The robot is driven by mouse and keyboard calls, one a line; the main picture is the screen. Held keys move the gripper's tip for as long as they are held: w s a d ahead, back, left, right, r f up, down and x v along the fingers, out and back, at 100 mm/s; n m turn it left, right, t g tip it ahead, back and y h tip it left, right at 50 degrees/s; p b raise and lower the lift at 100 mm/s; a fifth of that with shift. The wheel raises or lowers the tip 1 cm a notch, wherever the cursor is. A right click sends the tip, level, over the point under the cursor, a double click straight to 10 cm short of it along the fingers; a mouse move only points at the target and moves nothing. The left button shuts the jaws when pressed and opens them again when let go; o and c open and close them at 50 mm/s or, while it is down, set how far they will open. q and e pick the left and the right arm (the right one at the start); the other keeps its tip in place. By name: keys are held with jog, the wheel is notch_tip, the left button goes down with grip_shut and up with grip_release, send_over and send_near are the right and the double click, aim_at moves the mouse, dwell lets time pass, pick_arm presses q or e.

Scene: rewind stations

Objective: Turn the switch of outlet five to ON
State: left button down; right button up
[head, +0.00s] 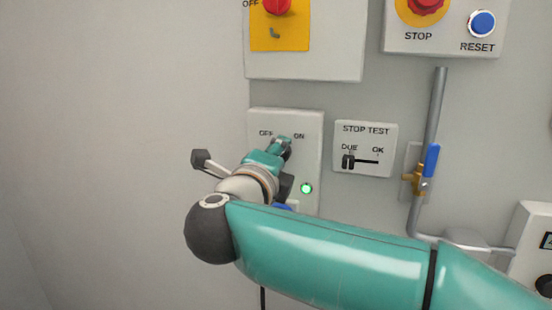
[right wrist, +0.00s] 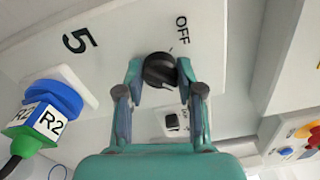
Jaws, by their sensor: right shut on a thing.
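The outlet five panel is a white box (head: 312,165) with OFF and ON labels and a lit green lamp (head: 306,188). In the right wrist view, the panel (right wrist: 112,45) shows a large 5 and the word OFF. Its switch is a round black knob (right wrist: 160,70). My right gripper (right wrist: 159,76) is shut on this knob, one finger on each side. In the head view my right gripper (head: 282,146) covers the knob, between the OFF and ON labels. I cannot tell clearly which way the knob points. My left gripper is in neither view.
A blue plug (right wrist: 52,97) with an R2 tag and green end sits in the panel's socket. A STOP TEST box (head: 365,165), a pipe (head: 437,110) with a blue-handled valve (head: 430,160) and a STOP/RESET box (head: 450,42) are to the right. The left wall is bare.

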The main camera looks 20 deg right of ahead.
jog(key=shift+f, duration=0.3)
jog(key=o, duration=0.9)
jog(key=shift+o, duration=1.2)
jog(key=shift+r, duration=0.15)
jog(key=v, duration=1.2)
